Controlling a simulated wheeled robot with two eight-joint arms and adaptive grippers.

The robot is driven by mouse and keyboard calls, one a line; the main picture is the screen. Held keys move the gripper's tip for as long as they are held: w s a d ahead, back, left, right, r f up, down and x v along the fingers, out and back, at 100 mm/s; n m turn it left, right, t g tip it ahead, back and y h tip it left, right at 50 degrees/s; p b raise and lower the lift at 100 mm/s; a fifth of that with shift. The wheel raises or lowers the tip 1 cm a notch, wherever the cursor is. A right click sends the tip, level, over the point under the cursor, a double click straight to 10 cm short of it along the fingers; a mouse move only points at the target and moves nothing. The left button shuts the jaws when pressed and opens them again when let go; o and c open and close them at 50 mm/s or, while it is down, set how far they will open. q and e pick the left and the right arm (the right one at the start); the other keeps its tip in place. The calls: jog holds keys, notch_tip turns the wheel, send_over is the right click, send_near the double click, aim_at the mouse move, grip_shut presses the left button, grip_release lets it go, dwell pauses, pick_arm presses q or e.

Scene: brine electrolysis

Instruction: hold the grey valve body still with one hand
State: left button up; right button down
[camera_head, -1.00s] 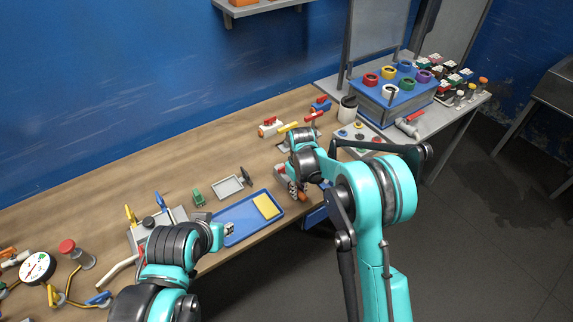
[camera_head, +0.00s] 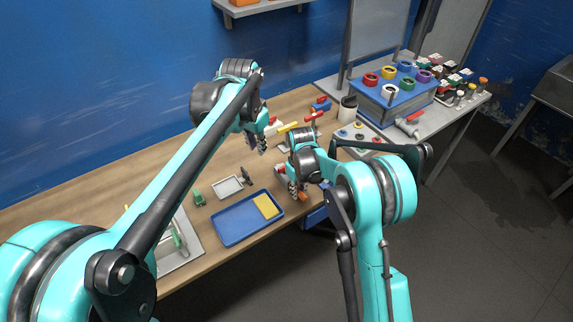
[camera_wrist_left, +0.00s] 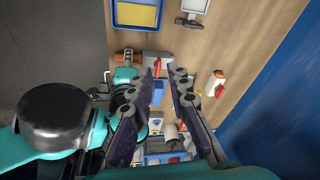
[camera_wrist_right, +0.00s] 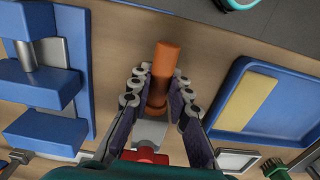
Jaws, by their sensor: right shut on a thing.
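The grey valve body (camera_wrist_right: 150,130) with a red handle (camera_wrist_right: 147,155) shows in the right wrist view, joined end to end with an orange-brown cylinder (camera_wrist_right: 162,65). My right gripper (camera_wrist_right: 158,82) is shut around the orange-brown cylinder, close to the grey part. In the left wrist view the grey body (camera_wrist_left: 152,56) shows ahead of my left gripper (camera_wrist_left: 160,80), whose fingers are apart with nothing held. In the head view my left gripper (camera_head: 262,143) is above the table, behind and left of my right gripper (camera_head: 295,186), which mostly hides the valve.
A blue tray (camera_head: 235,232) with a yellow pad (camera_head: 266,206) lies left of my right gripper. A white valve with a red handle (camera_wrist_left: 217,80) is at the right in the left wrist view. A blue stand (camera_wrist_right: 45,85) is at the left in the right wrist view.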

pick_arm(q)
jog(key=w+d+f+m+g, duration=0.1)
jog(key=w+d+f+m, duration=0.2)
jog(key=w, duration=0.4)
jog(key=m+g, duration=0.1)
jog(key=g, duration=0.1)
send_over(290, 183)
jog(key=w+a, duration=0.2)
jog(key=w, duration=0.2)
notch_tip(290, 183, down, 17)
jog(key=shift+w+r, duration=0.1)
grip_shut()
